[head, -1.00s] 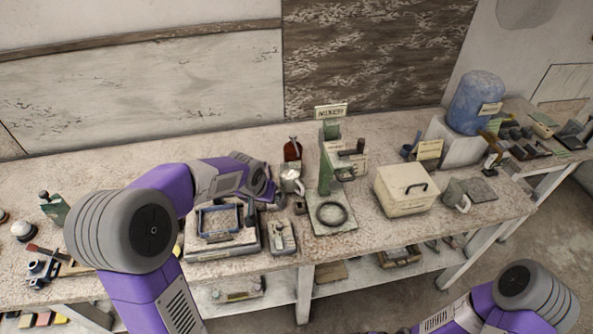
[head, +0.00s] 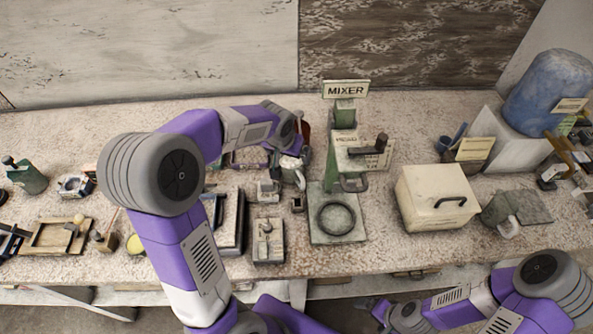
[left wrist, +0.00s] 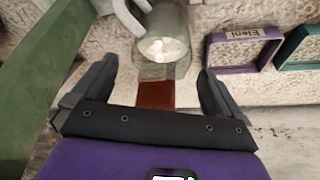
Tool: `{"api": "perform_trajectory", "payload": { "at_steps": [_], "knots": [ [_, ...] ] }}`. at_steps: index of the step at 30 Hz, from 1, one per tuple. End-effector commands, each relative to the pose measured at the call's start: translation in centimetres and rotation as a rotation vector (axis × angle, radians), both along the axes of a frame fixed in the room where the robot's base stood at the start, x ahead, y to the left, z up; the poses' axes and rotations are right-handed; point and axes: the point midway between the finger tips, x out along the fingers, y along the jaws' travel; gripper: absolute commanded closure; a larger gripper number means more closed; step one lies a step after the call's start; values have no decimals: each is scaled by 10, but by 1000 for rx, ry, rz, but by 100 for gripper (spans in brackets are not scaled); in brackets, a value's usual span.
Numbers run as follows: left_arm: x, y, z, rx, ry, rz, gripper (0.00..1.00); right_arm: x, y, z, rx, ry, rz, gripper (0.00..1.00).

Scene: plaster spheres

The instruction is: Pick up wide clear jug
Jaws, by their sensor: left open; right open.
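The clear jug (left wrist: 165,42) shows at the top middle of the left wrist view, with white stuff inside and a pale handle (left wrist: 128,14) at its left. In the head view the jug (head: 292,172) stands on the bench left of the mixer, partly hidden by my left arm. My left gripper (left wrist: 157,70) is open, its fingers spread either side of the jug's near end; I cannot tell whether they touch it. My right gripper (head: 376,312) is open and empty, low in front of the bench in the head view.
A green mixer stand (head: 345,150) with a ring on its base is right of the jug. A red-brown bottle (head: 305,130) is close behind. Purple (left wrist: 242,50) and teal frames lie beside the left gripper.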

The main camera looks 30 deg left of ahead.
Motion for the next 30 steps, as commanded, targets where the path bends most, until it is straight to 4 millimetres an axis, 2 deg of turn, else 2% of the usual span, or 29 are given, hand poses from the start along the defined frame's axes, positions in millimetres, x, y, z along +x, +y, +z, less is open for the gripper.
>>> {"api": "perform_trajectory", "payload": {
  "at_steps": [11,18,22,29,30],
  "knots": [
    [10,3,-35,-1,2,1,0,0,0,-14,0,0,0,0],
    [21,7,-69,1,2,0,0,0,0,-25,0,0,0,0],
    [25,7,-76,0,0,0,0,0,0,-27,0,0,0,0],
    [25,7,-76,0,-1,0,0,0,0,-26,0,0,0,0],
    [25,7,-76,0,-1,0,6,0,0,-26,0,0,0,0]
  ]
}}
